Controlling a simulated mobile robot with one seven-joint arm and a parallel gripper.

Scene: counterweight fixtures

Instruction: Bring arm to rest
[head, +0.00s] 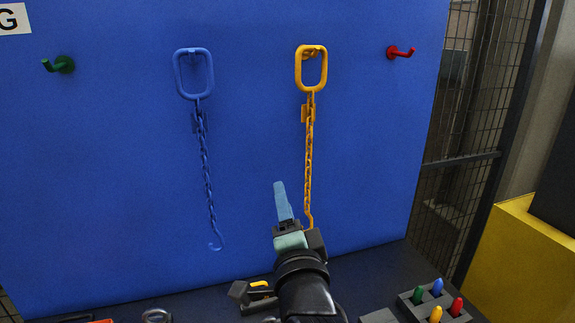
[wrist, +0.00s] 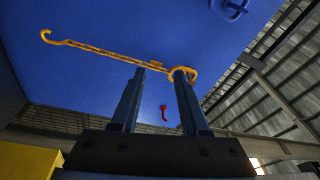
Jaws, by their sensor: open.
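My gripper (head: 283,202) is in front of the blue board, pointing up, to the left of the lower end of the yellow chain (head: 309,150). In the wrist view its two fingers (wrist: 159,72) stand apart with nothing held between them. The yellow chain's ring (head: 311,69) hangs at an upper peg, and its hook end is partly behind my gripper. In the wrist view the yellow chain (wrist: 95,47) crosses beyond the fingertips. The blue chain (head: 206,160) hangs to the left, its ring (head: 194,74) at the top and its open hook at the bottom.
A green hook (head: 60,64) and a red hook (head: 400,52) on the blue board (head: 120,180) are empty. A grey block (head: 437,298) with coloured pegs stands on the dark table (head: 375,268). Other small parts lie at the front edge. Mesh fencing (head: 470,110) stands right.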

